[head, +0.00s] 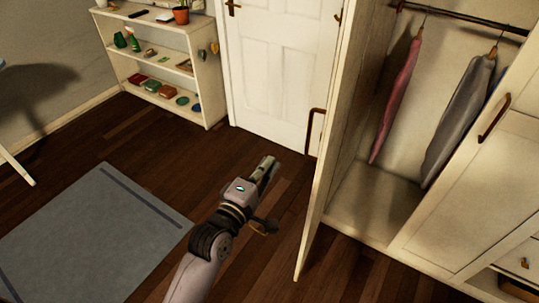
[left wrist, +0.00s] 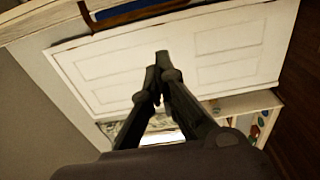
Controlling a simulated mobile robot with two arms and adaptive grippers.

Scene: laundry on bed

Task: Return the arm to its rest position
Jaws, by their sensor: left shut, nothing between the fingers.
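My left gripper (head: 267,168) is held out over the dark wooden floor in the head view, beside the open wardrobe door. It is shut and empty. In the left wrist view its fingertips (left wrist: 160,62) meet, with the white panelled door (left wrist: 230,55) behind them. My left arm comes up from the bottom of the head view. My right gripper is in neither view.
The open wardrobe door (head: 345,120) stands just right of my left gripper. The wardrobe holds a pink garment (head: 397,95) and a grey garment (head: 458,120) on hangers. A white shelf (head: 200,85) stands at the back left. A grey rug (head: 90,235) lies on the floor.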

